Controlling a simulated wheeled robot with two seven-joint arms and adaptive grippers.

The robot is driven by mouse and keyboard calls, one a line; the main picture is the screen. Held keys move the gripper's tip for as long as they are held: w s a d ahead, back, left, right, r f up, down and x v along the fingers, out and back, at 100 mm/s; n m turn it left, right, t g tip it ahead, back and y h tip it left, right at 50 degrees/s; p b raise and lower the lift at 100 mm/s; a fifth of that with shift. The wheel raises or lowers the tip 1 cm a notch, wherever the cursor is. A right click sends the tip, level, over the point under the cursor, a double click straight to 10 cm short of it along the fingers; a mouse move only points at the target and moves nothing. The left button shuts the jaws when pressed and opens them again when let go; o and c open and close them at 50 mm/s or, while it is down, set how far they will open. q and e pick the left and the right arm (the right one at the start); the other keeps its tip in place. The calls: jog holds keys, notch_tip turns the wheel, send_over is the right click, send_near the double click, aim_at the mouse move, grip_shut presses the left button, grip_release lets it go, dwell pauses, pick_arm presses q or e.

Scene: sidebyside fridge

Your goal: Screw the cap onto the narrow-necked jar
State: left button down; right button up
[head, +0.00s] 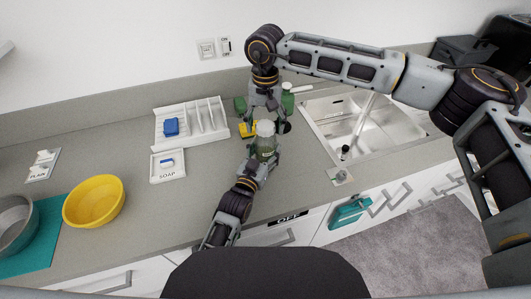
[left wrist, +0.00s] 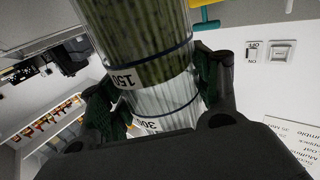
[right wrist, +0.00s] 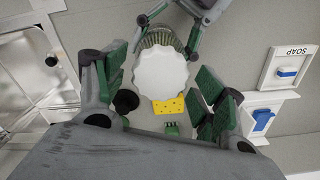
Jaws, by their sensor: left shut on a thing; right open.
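The jar (head: 265,148) is clear and ribbed with greenish contents. It stands roughly upright above the counter in my left gripper (head: 264,157), which is shut on its side. In the left wrist view the jar (left wrist: 150,60) shows dark bands and the marks 150 and 300, between the green finger pads. The white, scalloped cap (right wrist: 162,73) sits over the jar's top; its thread is hidden. My right gripper (head: 265,108) is open, pointing down just above the cap. In the right wrist view the cap lies between and beyond the open fingers, apart from them.
A yellow sponge (right wrist: 168,106) lies on the counter behind the jar. A white rack (head: 190,121) and a soap dish (head: 168,172) are to the left, with a yellow bowl (head: 94,201) farther left. The sink (head: 375,125) is to the right.

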jog(key=shift+f, duration=0.1)
jog(key=c, duration=1)
jog(key=shift+c, duration=0.2)
